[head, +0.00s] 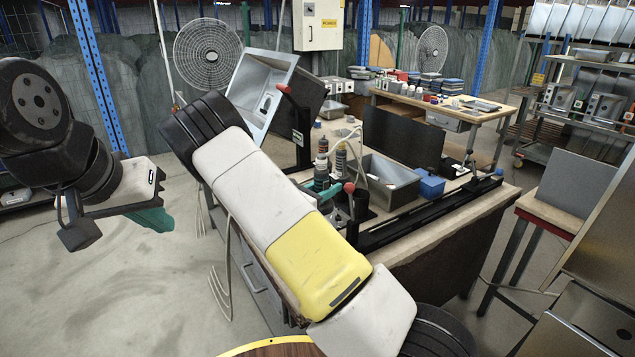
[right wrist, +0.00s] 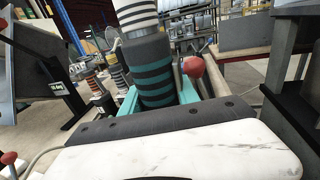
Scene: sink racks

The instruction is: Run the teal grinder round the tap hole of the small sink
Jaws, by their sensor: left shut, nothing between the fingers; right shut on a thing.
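The teal grinder (right wrist: 152,72), a dark cylinder with teal bands and a pale striped top, stands between the teal fingers of my right gripper (right wrist: 160,105) in the right wrist view. In the head view the grinder (head: 321,172) shows behind my right forearm, with part of the right gripper (head: 328,191) beside it. A tilted steel sink (head: 252,92) is on a stand at the back left; another steel basin (head: 398,190) is set in the bench. I cannot tell which is the small sink, nor make out its tap hole. My left gripper (head: 152,218) is shut and empty, left of the bench.
A second banded tool (head: 341,160) stands near the grinder. Red-knobbed clamps (head: 284,89) rise from the bench, and a red knob (right wrist: 193,67) is close to the right gripper. The floor at left is clear.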

